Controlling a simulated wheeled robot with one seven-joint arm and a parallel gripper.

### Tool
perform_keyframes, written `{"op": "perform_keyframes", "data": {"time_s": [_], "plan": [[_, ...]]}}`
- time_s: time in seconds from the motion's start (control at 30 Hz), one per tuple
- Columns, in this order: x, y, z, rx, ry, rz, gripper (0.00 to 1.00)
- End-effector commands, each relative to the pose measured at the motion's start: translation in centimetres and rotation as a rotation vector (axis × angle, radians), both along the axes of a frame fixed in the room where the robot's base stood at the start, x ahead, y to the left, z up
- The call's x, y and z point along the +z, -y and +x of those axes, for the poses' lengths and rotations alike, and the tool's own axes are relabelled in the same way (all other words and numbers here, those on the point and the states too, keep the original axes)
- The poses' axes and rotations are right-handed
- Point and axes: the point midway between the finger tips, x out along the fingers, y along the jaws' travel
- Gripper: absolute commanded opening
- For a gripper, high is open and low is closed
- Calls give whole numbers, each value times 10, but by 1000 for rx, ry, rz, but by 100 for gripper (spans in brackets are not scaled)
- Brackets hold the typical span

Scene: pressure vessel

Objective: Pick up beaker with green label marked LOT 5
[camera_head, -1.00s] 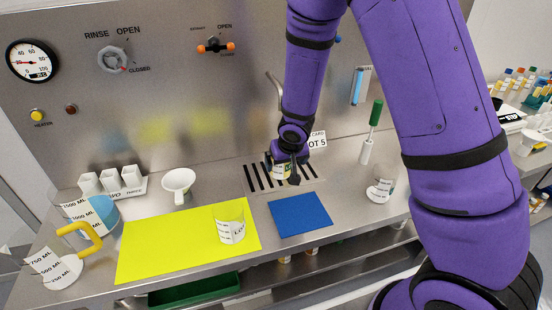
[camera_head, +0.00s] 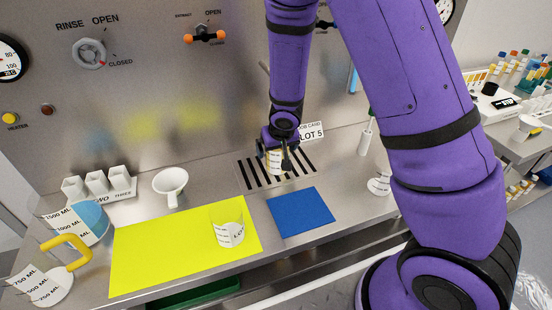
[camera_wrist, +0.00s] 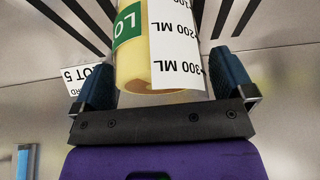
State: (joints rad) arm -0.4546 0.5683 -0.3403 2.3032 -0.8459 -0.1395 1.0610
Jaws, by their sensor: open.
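The beaker with the green label (camera_wrist: 130,25) shows in the wrist view, with yellowish contents and a white volume scale reading 200 ML and 300 ML. Only "LO" of the label's text is readable. My gripper (camera_wrist: 168,85) is open, with one blue-padded finger on each side of the beaker and a visible gap on the right. In the head view my gripper (camera_head: 280,160) is at the striped drain grate, and the beaker (camera_head: 274,160) is partly hidden behind its fingers. A job card (camera_head: 310,132) reading LOT 5 stands behind it.
A clear beaker (camera_head: 228,232) stands on the yellow mat (camera_head: 150,255). A blue mat (camera_head: 300,212) lies in front of the grate.

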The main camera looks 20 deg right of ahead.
Motion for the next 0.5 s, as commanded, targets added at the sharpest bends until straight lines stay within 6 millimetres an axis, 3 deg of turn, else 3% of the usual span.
{"op": "perform_keyframes", "data": {"time_s": [0.1, 0.3, 0.5], "plan": [[0, 0, 0, 0, 0, 0, 98], [0, 0, 0, 0, 0, 0, 52], [0, 0, 0, -1, 0, 0, 48]]}}
